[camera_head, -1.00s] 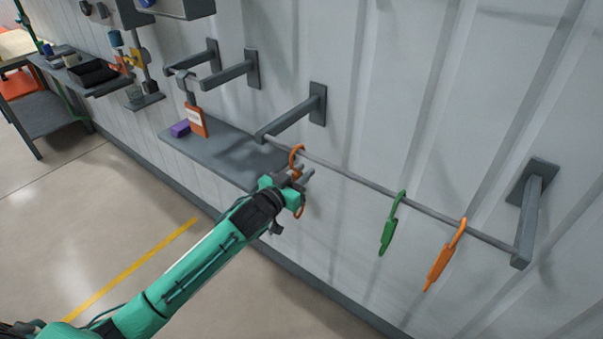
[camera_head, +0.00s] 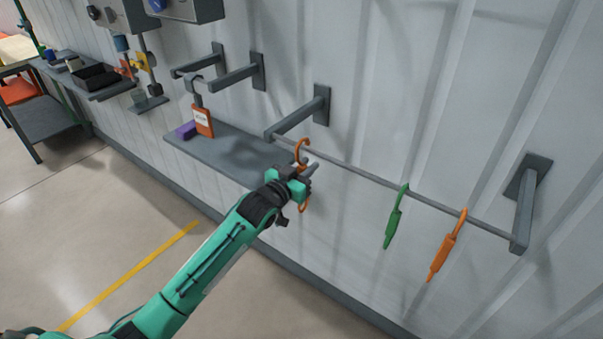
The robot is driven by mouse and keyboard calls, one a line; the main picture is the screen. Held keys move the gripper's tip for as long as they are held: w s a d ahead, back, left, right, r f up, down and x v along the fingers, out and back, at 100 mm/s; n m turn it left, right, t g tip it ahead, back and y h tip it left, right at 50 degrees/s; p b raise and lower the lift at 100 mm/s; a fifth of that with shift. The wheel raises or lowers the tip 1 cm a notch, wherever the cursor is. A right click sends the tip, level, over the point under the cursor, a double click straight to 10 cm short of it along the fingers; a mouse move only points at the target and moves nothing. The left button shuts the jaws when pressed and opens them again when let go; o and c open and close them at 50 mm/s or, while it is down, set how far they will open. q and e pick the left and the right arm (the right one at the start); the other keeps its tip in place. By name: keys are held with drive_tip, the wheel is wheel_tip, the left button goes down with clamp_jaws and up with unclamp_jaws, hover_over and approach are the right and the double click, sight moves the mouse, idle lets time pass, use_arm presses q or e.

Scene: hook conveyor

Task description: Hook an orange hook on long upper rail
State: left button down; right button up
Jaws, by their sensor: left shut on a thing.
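My left gripper (camera_head: 304,177) is shut on an orange hook (camera_head: 302,146). The hook's curved top shows above the fingers, at the left part of the long rail (camera_head: 360,172). Its lower loop shows just below the gripper, and its middle is hidden by the fingers. The curved top overlaps the rail; I cannot tell whether it hangs on it or is in front of it. A green hook (camera_head: 394,220) and another orange hook (camera_head: 445,250) hang on the right half of the rail. My right gripper is not in view.
Brackets (camera_head: 302,117) and (camera_head: 524,205) hold the rail off the corrugated wall. A grey shelf (camera_head: 235,160) below left carries a purple block (camera_head: 186,131); an orange tag (camera_head: 203,122) hangs above it. The rail's middle is free.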

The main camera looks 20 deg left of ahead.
sight(301, 166)
use_arm(q)
drive_tip(key=shift+r, duration=0.2)
drive_tip(key=shift+w+r, duration=0.1)
drive_tip(key=shift+w, duration=0.05)
drive_tip(key=shift+w+r+p, duration=0.15)
drive_tip(key=shift+r+p, duration=0.3)
drive_tip(key=shift+p, duration=0.1)
drive_tip(key=shift+r, duration=0.3)
drive_tip(key=shift+s+a+f, duration=0.1)
drive_tip(key=shift+s, duration=0.5)
drive_tip(key=shift+v, duration=1.1)
drive_tip(key=shift+s+a, duration=0.2)
drive_tip(key=shift+s, duration=0.4)
drive_tip(key=shift+p+v, duration=0.85)
drive_tip(key=shift+v, duration=0.6)
drive_tip(key=shift+p+v, duration=0.3)
drive_tip(key=shift+v, duration=0.75)
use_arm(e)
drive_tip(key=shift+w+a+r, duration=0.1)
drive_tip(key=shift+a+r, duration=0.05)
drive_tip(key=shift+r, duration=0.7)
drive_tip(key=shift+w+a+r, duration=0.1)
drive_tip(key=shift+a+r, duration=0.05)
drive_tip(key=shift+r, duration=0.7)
